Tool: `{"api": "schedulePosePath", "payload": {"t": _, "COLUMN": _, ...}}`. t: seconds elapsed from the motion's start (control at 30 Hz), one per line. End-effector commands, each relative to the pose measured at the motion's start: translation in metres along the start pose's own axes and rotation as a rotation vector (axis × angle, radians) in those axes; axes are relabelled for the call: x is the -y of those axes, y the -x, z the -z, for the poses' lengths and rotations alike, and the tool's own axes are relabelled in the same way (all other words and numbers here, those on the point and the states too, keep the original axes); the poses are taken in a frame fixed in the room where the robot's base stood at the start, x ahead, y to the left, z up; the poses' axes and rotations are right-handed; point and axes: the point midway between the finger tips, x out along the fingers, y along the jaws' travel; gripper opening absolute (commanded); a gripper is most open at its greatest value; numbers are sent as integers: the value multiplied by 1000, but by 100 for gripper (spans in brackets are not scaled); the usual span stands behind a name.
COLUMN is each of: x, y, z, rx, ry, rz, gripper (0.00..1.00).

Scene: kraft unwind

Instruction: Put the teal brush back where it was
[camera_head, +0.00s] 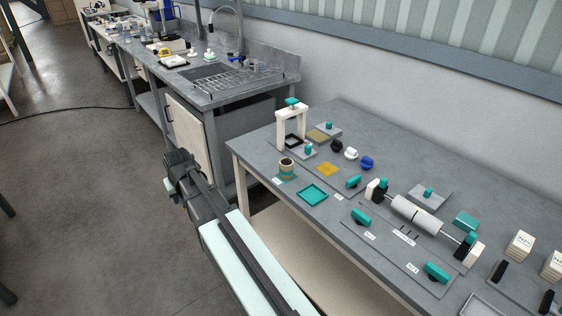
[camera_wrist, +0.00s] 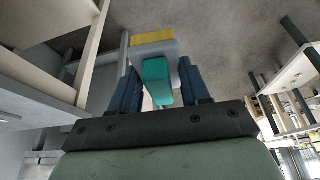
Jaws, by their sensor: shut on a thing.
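The teal brush has a teal handle (camera_wrist: 156,80), a grey block and a yellow strip (camera_wrist: 152,37) at its far side. My gripper (camera_wrist: 158,72) is shut on the handle, with one dark finger on each side. In the head view my arm's end is left of the grey table, over the floor beside the sink cabinet; the jaws and the brush cannot be made out there. The table (camera_head: 300,213) carries several teal-handled pieces. A flat teal tray (camera_head: 313,195) lies near its front edge. The place the brush came from cannot be told from these frames.
On the table stand a white arch (camera_head: 279,130), a tape roll (camera_head: 286,167), a yellow patch (camera_head: 327,169), black, white and blue knobs, and a white roller (camera_head: 416,214) between supports. The sink counter (camera_head: 212,92) stands behind. Shelving flanks my gripper in the wrist view.

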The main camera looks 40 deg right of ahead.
Motion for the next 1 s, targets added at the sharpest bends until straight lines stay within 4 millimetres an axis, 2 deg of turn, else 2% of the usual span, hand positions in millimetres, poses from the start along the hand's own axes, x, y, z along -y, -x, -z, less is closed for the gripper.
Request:
{"api": "schedulePosePath", "payload": {"t": 0.03, "x": -18, "y": 3, "z": 2, "rx": -1, "ry": -25, "rz": -11, "gripper": 22}}
{"api": "schedulePosePath", "payload": {"t": 0.47, "x": -168, "y": 38, "z": 33, "rx": -2, "ry": -217, "rz": -91, "gripper": 22}}
{"api": "schedulePosePath", "payload": {"t": 0.8, "x": -299, "y": 82, "z": 65, "rx": -3, "ry": -369, "rz": -154, "gripper": 22}}
{"api": "schedulePosePath", "payload": {"t": 1.0, "x": -358, "y": 107, "z": 81, "rx": -2, "ry": -408, "rz": -170, "gripper": 22}}
